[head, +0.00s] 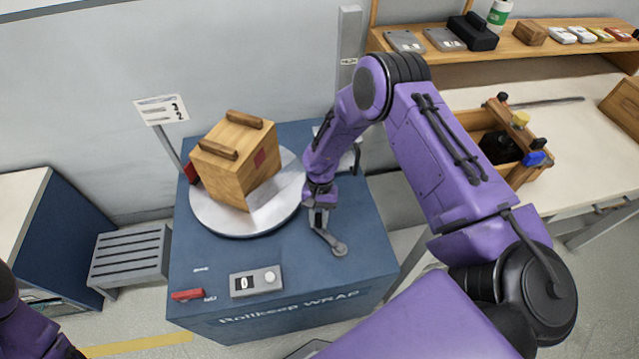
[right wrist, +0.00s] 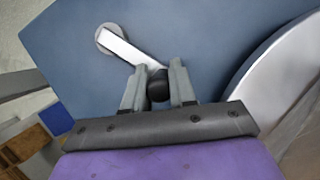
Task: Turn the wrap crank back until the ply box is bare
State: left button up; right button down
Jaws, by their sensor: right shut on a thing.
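The ply box (head: 228,165) stands on the round pale turntable (head: 225,225), with two wooden bars on top and a dark red patch on its right face. A pale, translucent patch like film shows around its lower right side; I cannot tell how much is wrapped. The wrap crank (head: 329,239) is a grey arm on a round hub, in front of the turntable on the right. In the right wrist view the crank (right wrist: 130,50) ends in a black knob (right wrist: 158,88). My right gripper (right wrist: 158,86) is shut on this knob. My left gripper is out of view.
The blue wrap machine (head: 340,282) has a small counter box (head: 256,281) that seems to read 0, and a red switch (head: 187,295). A grey post (head: 347,60) stands behind. A grey slatted stool (head: 130,255) is left. A wooden tool caddy (head: 525,165) sits on the right bench.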

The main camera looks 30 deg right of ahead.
jog(key=shift+s+a+f+n, duration=0.15)
jog(key=shift+s+a+n, duration=0.05)
jog(key=shift+s+n, duration=0.15)
jog(key=c, duration=0.9)
grip_release()
jog(key=shift+w+r, duration=0.2)
jog(key=shift+r, duration=0.1)
jog(key=b+v, duration=0.1)
jog(key=v, duration=0.9)
